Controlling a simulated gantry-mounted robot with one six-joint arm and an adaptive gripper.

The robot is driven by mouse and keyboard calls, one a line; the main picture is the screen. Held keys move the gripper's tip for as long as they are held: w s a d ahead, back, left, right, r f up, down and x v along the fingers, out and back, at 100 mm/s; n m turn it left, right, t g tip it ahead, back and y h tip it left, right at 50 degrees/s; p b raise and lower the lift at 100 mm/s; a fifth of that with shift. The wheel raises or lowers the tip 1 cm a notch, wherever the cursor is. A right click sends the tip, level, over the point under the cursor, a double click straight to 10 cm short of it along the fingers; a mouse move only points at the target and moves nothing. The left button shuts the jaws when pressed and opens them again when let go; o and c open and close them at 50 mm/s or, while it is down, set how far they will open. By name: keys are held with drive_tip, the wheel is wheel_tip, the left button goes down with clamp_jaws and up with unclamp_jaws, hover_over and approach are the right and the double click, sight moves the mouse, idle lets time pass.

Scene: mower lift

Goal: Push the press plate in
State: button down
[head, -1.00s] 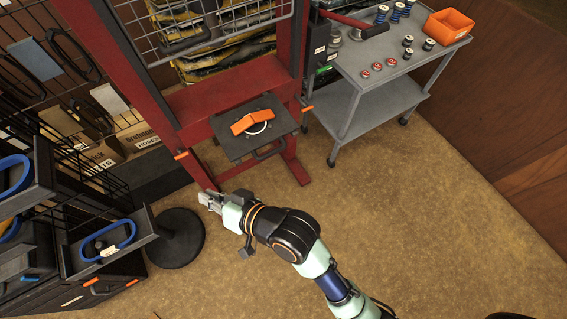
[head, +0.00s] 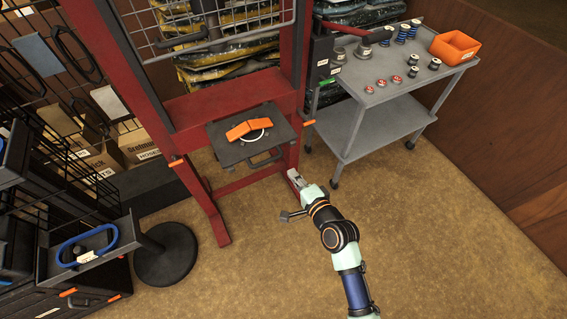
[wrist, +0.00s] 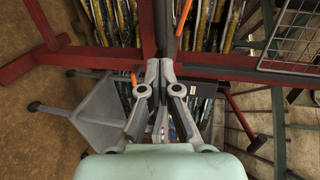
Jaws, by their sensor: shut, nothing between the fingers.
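The press plate (head: 227,154) is a dark grey square plate on the red frame (head: 200,103). It carries an orange piece (head: 249,128) with a white ring and has a black bar handle (head: 264,160) along its front edge. My gripper (head: 293,174) is shut and empty, in front of the frame's right leg and below the plate's right corner in the head view. A gap shows between them there. In the wrist view my closed fingers (wrist: 159,68) point at a dark upright strip, which I cannot surely identify as the plate.
A grey cart (head: 385,95) with spools, red-topped pieces and an orange bin (head: 454,47) stands at the right. A round black base (head: 166,255) and dark drawers with an open tray (head: 105,250) are at the left. The brown floor (head: 430,240) at front right is clear.

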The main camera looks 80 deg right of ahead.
sight(280, 157)
drive_tip(key=b+x, duration=0.1)
drive_tip(key=x, duration=0.6)
